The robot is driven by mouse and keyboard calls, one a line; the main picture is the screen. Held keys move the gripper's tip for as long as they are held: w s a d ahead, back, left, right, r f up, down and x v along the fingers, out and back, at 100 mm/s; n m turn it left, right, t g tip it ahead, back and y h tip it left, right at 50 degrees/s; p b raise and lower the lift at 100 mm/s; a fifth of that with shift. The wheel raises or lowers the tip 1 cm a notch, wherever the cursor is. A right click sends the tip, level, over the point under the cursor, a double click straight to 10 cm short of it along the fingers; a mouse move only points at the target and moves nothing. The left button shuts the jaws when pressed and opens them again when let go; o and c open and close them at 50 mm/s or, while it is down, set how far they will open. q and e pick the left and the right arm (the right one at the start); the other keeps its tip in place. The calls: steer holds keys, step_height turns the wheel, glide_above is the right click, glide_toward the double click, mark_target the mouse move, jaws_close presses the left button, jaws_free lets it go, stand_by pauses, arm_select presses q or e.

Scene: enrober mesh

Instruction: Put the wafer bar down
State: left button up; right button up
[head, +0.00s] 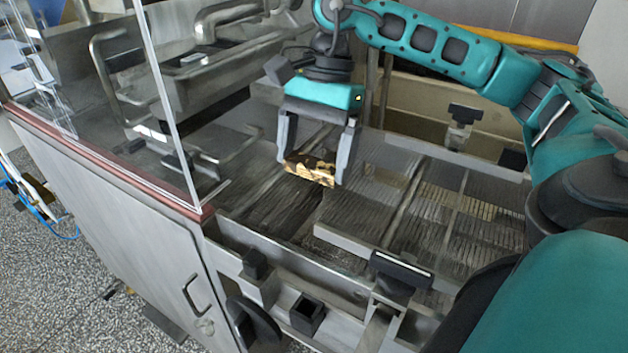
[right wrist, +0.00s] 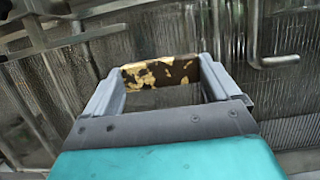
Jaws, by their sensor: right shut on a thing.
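The wafer bar (head: 311,169) is dark brown with golden patches. In the head view it spans the fingertips of my right gripper (head: 314,166), which is shut on it. The bar appears over the wire mesh belt (head: 265,205) of the enrober; I cannot tell whether it touches the mesh. In the right wrist view the bar (right wrist: 160,74) lies crosswise between the two grey fingers of the gripper (right wrist: 160,78), with mesh behind it. My left gripper is not in view.
A clear guard panel (head: 110,90) rises at the left, near bent metal tubes (head: 215,165). A metal side rail (head: 290,260) with black fittings runs along the near side. Mesh sections (head: 470,210) to the right are free of objects.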

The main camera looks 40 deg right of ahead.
mark_target(314, 199)
steer(key=shift+f, duration=2.55)
steer(key=shift+f+b, duration=0.1)
steer(key=shift+b, duration=0.2)
steer(key=shift+f, duration=0.15)
steer(key=o, duration=0.5)
steer(key=p+v, duration=0.1)
steer(key=v, duration=1.1)
steer(key=shift+d+r, duration=0.1)
steer(key=shift+r, duration=0.15)
